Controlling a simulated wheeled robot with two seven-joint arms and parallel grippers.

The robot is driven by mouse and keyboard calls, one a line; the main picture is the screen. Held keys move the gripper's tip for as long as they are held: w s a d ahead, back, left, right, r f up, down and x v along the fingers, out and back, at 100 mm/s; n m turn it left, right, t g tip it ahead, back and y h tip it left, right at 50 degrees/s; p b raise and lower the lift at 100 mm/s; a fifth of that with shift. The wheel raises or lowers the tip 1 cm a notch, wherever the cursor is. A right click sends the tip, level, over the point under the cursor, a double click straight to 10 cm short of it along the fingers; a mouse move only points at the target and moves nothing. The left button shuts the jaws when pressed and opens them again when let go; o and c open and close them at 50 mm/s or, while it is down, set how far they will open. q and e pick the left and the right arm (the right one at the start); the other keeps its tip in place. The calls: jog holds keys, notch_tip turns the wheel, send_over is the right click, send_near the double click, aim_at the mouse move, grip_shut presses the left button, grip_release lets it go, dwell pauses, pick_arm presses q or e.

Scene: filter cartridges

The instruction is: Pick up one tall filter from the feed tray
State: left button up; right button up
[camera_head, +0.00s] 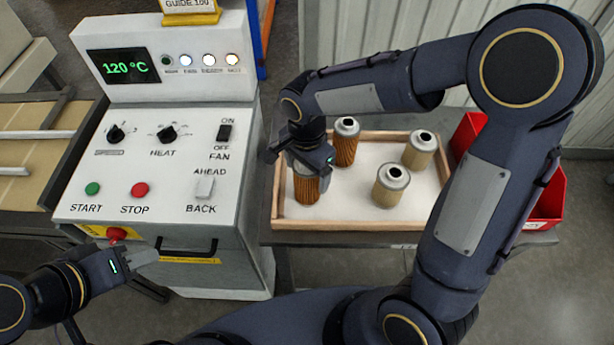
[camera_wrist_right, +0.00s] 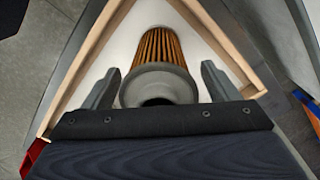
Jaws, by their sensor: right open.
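The feed tray (camera_head: 362,224) is a shallow wooden-rimmed tray with a white floor. An orange pleated filter with a grey cap (camera_head: 306,190) stands in its left part. A second orange filter (camera_head: 345,150) stands behind it. Two cream filters (camera_head: 419,152) (camera_head: 390,188) stand further right. My right gripper (camera_head: 312,168) is over the near-left orange filter and partly hides its top. In the right wrist view that orange filter (camera_wrist_right: 158,82) lies between the spread fingers of the open right gripper (camera_wrist_right: 160,80), with gaps at both sides. My left gripper (camera_head: 150,272) is open and empty, below the control panel.
A control console (camera_head: 150,180) with knobs and buttons stands close to the tray's left. A red bin (camera_head: 548,195) is at the tray's right, partly hidden by my right arm. The tray floor is bare between the filters.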

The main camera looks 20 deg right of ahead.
jog(key=shift+f, duration=0.65)
jog(key=c, duration=1)
jog(key=shift+c, duration=0.2)
jog(key=shift+r, duration=0.15)
